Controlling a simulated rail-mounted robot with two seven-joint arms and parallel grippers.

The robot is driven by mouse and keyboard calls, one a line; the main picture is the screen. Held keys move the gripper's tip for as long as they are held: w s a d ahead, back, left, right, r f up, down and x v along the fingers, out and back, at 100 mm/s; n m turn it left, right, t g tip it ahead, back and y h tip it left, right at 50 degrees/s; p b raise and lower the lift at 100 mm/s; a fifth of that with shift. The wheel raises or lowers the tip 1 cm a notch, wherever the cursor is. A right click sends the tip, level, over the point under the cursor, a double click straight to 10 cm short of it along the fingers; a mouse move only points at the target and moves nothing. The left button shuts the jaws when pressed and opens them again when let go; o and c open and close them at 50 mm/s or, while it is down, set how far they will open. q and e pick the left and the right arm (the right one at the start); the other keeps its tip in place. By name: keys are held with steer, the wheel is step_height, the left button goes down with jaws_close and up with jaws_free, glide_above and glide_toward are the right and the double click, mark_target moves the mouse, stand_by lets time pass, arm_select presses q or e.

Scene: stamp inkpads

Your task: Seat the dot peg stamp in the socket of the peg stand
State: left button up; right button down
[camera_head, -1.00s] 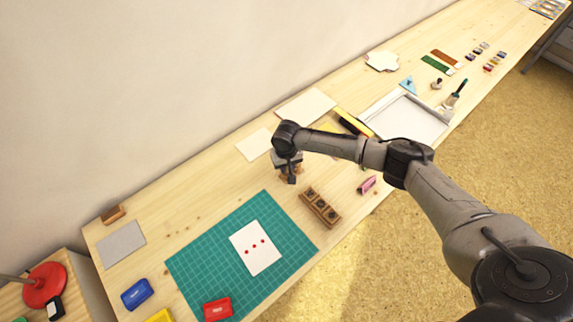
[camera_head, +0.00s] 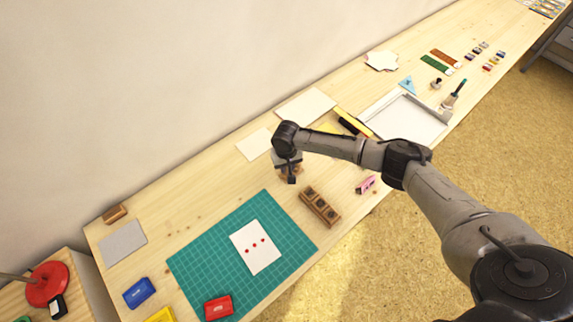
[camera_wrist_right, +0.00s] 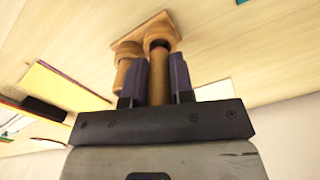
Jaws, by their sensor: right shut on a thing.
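My right gripper (camera_head: 291,180) is above the table in the middle of the head view. In the right wrist view its two dark fingers (camera_wrist_right: 158,80) are shut on a wooden peg stamp (camera_wrist_right: 158,62), taken to be the dot peg stamp. The far end of this peg meets a dark ring at the wooden peg stand (camera_wrist_right: 170,32). I cannot tell how deep it sits in the socket. A second wooden peg (camera_wrist_right: 126,58) stands beside it on the stand, close to one finger. In the head view the gripper mostly hides the stand. My left gripper is not in view.
A wooden block with dark squares (camera_head: 320,206) lies to the right, near the front edge. A green cutting mat (camera_head: 205,262) with a red-dotted card (camera_head: 256,258) is in front. A pink object (camera_head: 365,185) lies right. Pale sheets (camera_head: 254,144) lie behind.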

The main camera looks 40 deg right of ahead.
steer(key=shift+p, duration=0.4)
steer(key=shift+f, duration=0.5)
stand_by(0.3)
steer(key=shift+f+b, duration=0.45)
steer(key=shift+f, duration=0.25)
steer(key=c, duration=0.9)
jaws_free()
steer(key=shift+r, duration=0.25)
step_height(320, 180, up, 13)
steer(key=p, duration=0.2)
steer(key=shift+r+p, duration=0.15)
steer(key=shift+p, duration=0.25)
